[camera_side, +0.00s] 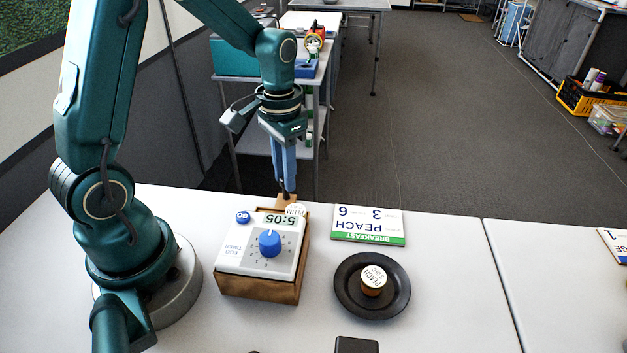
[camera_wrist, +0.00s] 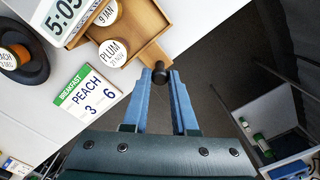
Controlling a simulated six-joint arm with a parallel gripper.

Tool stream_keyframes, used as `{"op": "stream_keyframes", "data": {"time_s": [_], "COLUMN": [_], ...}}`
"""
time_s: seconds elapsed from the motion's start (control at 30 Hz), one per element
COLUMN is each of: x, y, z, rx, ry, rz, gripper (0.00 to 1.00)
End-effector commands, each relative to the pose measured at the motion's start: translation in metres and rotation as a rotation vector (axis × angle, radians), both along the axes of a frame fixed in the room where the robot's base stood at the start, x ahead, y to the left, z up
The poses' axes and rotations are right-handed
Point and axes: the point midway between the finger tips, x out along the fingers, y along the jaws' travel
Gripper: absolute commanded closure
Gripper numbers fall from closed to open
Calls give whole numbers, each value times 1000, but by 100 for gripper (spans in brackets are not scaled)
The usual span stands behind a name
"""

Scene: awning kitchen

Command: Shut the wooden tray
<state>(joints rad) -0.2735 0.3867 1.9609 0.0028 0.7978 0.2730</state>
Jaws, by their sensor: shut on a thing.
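The wooden tray (camera_wrist: 148,22) sticks out from under the white egg timer (camera_side: 262,245), on the side away from the side camera, so it is partly open. In the wrist view it holds a jar labelled PLUM (camera_wrist: 113,52) and another jar marked 9 JAN (camera_wrist: 104,12). A wooden tab with a dark knob (camera_wrist: 160,73) is at the tray's outer end. My gripper (camera_side: 286,190) points down at that end. Its blue fingers (camera_wrist: 168,76) are closed around the knob. In the side view the timer hides most of the tray.
A wooden housing (camera_side: 258,288) carries the timer. A black plate (camera_side: 346,301) with a PEACH jar (camera_side: 373,281) and a breakfast PEACH card (camera_side: 368,226) stand to its right.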

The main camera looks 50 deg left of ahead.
Motion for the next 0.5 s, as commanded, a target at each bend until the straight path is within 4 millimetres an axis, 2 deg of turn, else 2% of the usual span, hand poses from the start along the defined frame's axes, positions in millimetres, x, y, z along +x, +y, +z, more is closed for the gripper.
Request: {"op": "stream_keyframes", "data": {"time_s": [0.23,0.5], "x": [-30,-43], "y": [-34,-46], "z": [2,1], "rx": [-2,-3], "ry": [-12,-12], "rz": [-2,3], "gripper": [100,100]}}
